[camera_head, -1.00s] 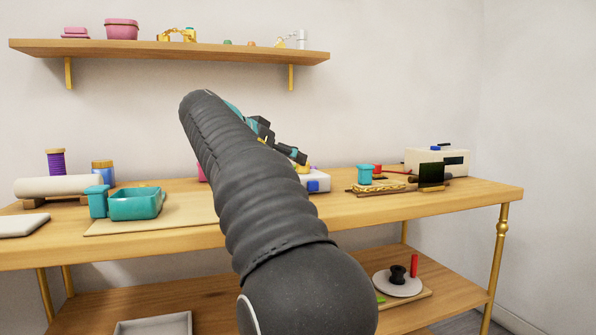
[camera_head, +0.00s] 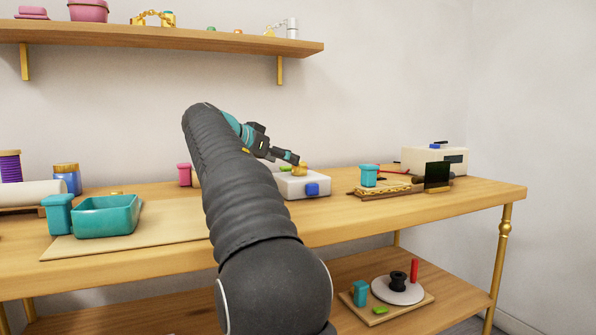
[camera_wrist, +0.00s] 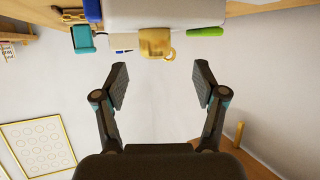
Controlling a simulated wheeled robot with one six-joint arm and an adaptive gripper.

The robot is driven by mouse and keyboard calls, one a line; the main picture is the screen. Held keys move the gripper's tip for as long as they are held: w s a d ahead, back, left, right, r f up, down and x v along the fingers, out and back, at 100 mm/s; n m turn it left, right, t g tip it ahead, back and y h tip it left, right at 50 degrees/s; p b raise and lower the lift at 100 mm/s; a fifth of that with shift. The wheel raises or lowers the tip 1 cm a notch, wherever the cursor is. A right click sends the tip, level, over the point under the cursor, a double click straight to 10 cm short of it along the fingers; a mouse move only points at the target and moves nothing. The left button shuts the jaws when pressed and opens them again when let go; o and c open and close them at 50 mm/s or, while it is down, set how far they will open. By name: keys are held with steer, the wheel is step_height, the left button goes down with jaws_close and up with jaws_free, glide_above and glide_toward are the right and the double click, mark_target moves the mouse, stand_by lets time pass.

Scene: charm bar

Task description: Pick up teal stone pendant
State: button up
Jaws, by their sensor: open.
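I cannot pick out the teal stone pendant for certain. My gripper (camera_head: 293,157) is above the bench near the white box. In the wrist view my gripper (camera_wrist: 160,70) is open, with nothing between the fingers. A teal cup (camera_wrist: 82,40) shows upside down there.
A white box (camera_head: 303,186) with a gold piece (camera_wrist: 157,43) and a green piece (camera_wrist: 205,32) on top is close to my gripper. A cream machine (camera_head: 434,160) stands at the back right. The wall shelf (camera_head: 150,36) overhangs the bench. Bare bench (camera_head: 350,212) lies in front.

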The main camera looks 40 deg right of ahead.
mark_target(300, 162)
steer(key=shift+s+x, duration=0.2)
steer(key=shift+x, duration=1.5)
steer(key=shift+s+x, duration=0.15)
steer(key=shift+x, duration=1.55)
jaws_close()
step_height(300, 162, up, 10)
steer(key=p, duration=0.4)
